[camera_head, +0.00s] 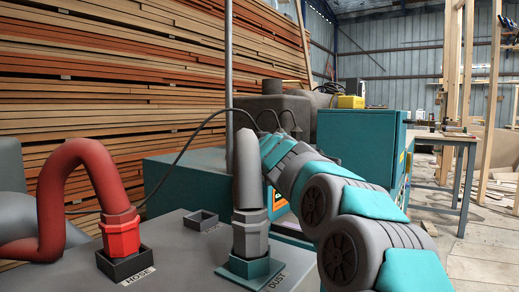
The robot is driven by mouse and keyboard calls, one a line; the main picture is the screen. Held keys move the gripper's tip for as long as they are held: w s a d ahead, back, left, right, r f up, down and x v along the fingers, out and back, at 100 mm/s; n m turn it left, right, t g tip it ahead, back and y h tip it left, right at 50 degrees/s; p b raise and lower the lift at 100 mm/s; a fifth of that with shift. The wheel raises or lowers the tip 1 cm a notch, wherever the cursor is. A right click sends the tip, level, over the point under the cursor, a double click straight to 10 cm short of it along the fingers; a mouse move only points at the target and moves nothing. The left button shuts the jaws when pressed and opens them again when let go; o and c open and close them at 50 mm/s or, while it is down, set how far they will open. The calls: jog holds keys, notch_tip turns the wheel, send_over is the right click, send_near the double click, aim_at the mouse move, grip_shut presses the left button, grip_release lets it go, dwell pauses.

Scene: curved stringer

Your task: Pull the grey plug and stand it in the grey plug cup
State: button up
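The grey plug (250,235) stands upright in a teal square socket (256,281) on the grey top surface, beside a label reading DUST. A grey hose-like neck (248,175) rises from it. A small, dark square cup (201,219) stands behind and to the left. It looks empty, and its small label is too small to read. I take it to be the plug cup. My arm reaches in from the lower right to just behind the grey neck. My gripper's fingers do not show; the neck and plug may hide them.
A red plug (120,234) on a red arched hose (80,155) sits in a black socket (125,265) labelled HOSE, at the left. A thin black cable arches behind the cup. A teal cabinet (360,145) stands behind my arm.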

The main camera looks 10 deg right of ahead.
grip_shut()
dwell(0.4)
